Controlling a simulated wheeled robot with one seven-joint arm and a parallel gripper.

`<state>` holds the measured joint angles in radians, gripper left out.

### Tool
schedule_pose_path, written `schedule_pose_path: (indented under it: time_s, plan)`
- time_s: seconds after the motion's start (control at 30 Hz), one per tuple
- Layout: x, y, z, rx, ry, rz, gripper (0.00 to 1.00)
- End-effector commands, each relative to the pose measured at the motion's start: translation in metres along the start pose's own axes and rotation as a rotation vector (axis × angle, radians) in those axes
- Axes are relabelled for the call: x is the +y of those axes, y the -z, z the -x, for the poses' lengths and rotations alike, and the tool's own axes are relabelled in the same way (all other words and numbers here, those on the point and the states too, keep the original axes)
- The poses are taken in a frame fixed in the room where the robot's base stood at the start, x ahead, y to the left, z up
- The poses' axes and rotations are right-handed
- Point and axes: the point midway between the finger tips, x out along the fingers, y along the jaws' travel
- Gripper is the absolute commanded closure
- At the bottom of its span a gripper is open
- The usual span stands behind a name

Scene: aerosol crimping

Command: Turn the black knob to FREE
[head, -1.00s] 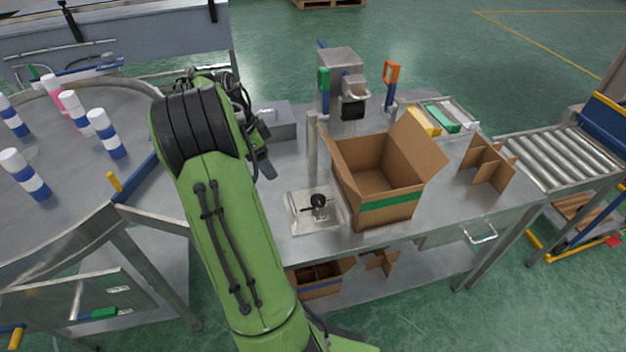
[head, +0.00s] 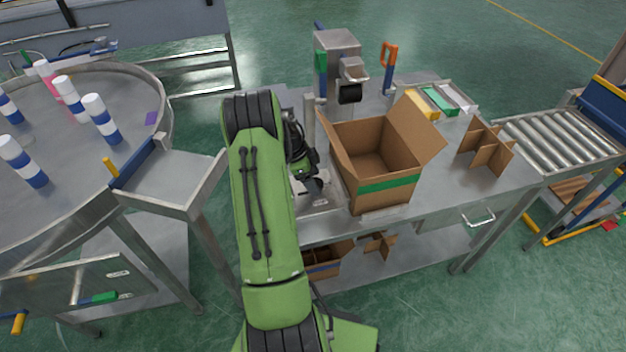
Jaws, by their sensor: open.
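The pale square plate (head: 322,205) that carries the black knob lies at the front of the steel workbench, left of the open cardboard box. My gripper (head: 313,187) is open, low over this plate, and points down at the place of the knob. The gripper and my arm cover most of the plate and the knob. I cannot tell whether the fingers touch the knob or stand around it. The knob's setting and any FREE mark cannot be read.
The open cardboard box (head: 376,165) stands close to the right of my gripper. A grey post (head: 310,122) and a metal device with a black roller (head: 349,93) stand behind. A round steel table (head: 60,150) with several striped bottles is at left.

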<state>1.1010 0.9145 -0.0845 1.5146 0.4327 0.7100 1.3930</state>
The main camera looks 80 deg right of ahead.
Motion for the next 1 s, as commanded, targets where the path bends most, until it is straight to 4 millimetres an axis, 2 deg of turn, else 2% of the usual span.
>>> schedule_pose_path:
  time_s: [0.27,0.37,0.6,0.67,1.0]
  plan:
    - [0.0000,0.0000,-0.0038,-0.001,0.000,0.001,0.29]
    - [0.0000,-0.0001,-0.0036,-0.001,0.000,0.001,0.41]
    - [0.0000,-0.0001,-0.0034,0.000,0.000,0.001,0.78]
    - [0.0000,-0.0001,-0.0034,0.000,0.000,0.001,0.85]
    - [0.0003,-0.0008,-0.0042,-0.001,0.025,0.056,0.85]
